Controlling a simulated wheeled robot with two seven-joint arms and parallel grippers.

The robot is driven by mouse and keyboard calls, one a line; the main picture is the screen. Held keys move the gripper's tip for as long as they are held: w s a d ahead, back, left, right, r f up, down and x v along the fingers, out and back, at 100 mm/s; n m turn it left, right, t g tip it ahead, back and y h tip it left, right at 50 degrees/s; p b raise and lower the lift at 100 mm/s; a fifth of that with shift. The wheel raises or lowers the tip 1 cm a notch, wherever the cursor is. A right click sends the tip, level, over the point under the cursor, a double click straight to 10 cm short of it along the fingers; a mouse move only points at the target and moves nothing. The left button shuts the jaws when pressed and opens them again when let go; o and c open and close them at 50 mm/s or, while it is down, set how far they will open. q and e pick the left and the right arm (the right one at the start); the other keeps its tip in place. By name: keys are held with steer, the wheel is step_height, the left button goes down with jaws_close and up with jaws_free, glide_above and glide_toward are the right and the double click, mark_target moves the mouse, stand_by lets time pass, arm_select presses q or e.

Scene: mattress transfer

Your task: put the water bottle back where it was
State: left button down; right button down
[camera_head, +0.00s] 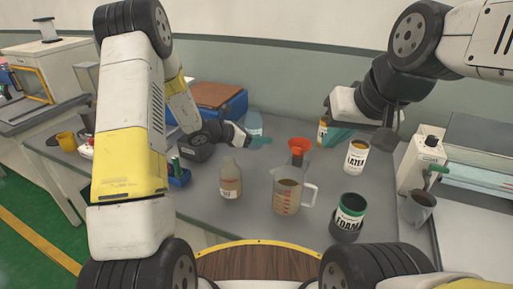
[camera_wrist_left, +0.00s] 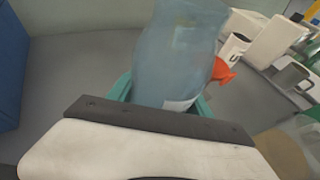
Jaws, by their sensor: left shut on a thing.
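The water bottle (camera_head: 254,123) is translucent blue and stands near the back of the grey table in the head view, partly hidden by my left gripper. My left gripper (camera_head: 258,141) is shut on it. In the left wrist view the bottle (camera_wrist_left: 178,55) sits between the teal fingers, with a pale label low on its side; its base is hidden by the gripper. I cannot tell whether it touches the table. My right gripper (camera_head: 338,134) hangs over the back right of the table beside the LATEX can, away from the bottle; its finger gap is not clear.
A blue case (camera_head: 238,104) stands left of the bottle. In front are a brownish bottle (camera_head: 230,182), a measuring jug (camera_head: 288,197) and a red funnel (camera_head: 299,146). The LATEX can (camera_head: 356,157) and FOAM can (camera_head: 350,210) stand right. Some table is clear between them.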

mark_target(258, 160)
arm_select(q)
step_height(258, 160, down, 8)
steer(key=shift+r, duration=0.2)
steer(key=shift+f, duration=0.1)
steer(key=shift+c, duration=2.2)
jaws_free()
steer(key=shift+s+a+r, duration=0.15)
steer(key=shift+a+r, duration=0.05)
steer(key=shift+a, duration=0.05)
steer(key=v, duration=0.7)
